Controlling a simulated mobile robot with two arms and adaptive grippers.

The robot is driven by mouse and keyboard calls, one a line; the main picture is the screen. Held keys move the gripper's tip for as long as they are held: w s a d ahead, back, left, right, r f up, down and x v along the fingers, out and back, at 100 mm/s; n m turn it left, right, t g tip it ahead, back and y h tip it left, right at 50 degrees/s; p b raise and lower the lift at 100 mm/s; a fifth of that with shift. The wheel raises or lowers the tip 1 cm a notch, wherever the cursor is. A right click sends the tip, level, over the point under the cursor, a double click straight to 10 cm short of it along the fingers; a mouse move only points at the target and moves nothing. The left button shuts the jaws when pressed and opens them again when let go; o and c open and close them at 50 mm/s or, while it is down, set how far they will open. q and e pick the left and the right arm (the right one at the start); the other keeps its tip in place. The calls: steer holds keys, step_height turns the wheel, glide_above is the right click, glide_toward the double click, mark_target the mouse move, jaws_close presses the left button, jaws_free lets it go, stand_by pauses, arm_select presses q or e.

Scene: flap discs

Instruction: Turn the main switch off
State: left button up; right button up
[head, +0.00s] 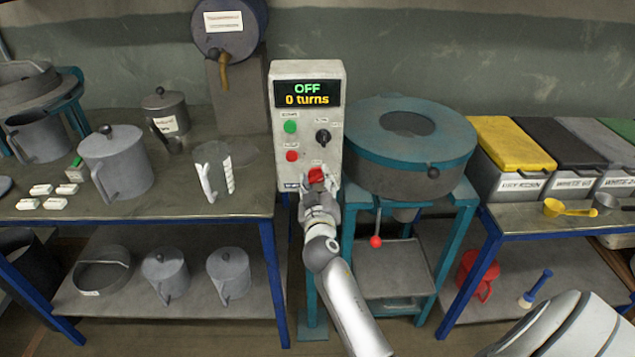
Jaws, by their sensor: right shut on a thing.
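The control box (333,150) stands upright in the middle of the head view. Its display (307,94) reads "OFF" and "0 turns". Below it are a green button (290,127), a black knob (323,137) and a red button (292,156). A red main switch (316,175) sits low on the panel. My right gripper (316,184) is at this switch, shut on it, and hides its lower part. The switch's exact angle is too small to tell. My left gripper is not in view.
A round teal-topped machine (365,152) stands right of the box, with a red-knobbed lever (376,241) below. A left bench (150,208) carries grey jugs and white blocks. A right bench (520,217) holds lidded bins (512,185) and a yellow scoop (568,209).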

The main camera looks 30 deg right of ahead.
steer(key=n+p, duration=0.1)
steer(key=n, duration=0.5)
steer(key=shift+r, duration=0.1)
steer(key=n+p, duration=0.1)
steer(key=n, duration=0.5)
steer(key=shift+p, duration=0.4)
steer(key=shift+n, duration=0.4)
steer(key=o, duration=1)
steer(key=shift+s+a, duration=0.1)
steer(key=shift+a, duration=0.05)
steer(key=v, duration=1.1)
steer(key=shift+s+a, duration=0.1)
steer(key=shift+s, duration=0.25)
